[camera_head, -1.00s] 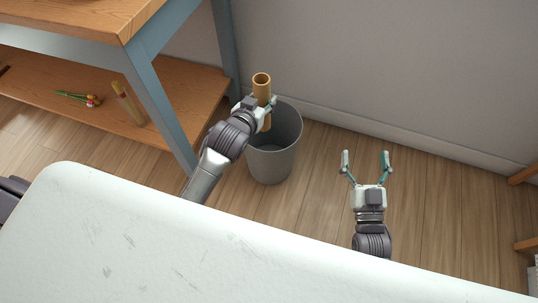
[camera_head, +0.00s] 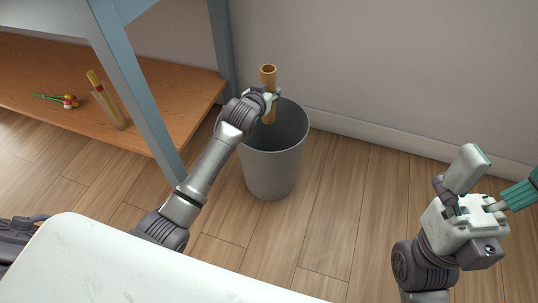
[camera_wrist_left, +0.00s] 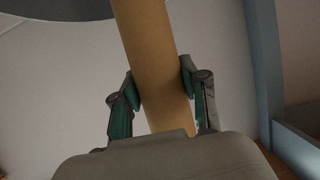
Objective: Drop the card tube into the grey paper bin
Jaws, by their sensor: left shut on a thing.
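The card tube (camera_head: 268,77) is brown, hollow and upright in the head view. My left gripper (camera_head: 268,97) is shut on it around its middle. The tube also fills the middle of the left wrist view (camera_wrist_left: 150,50), between the two fingers of my left gripper (camera_wrist_left: 160,88). The grey paper bin (camera_head: 271,168) stands upright on the floor. The tube's lower end shows against the inside of the bin's mouth; its exact depth against the rim is unclear. My right gripper (camera_head: 492,182) is open and empty at the right, away from the bin.
A blue-framed shelf unit (camera_head: 140,80) stands left of the bin. On its wooden lower board (camera_head: 40,70) are a bunch of flowers (camera_head: 55,100) and a clear holder with a stick in it (camera_head: 112,108). A wall with a skirting board runs behind. The floor right of the bin is clear.

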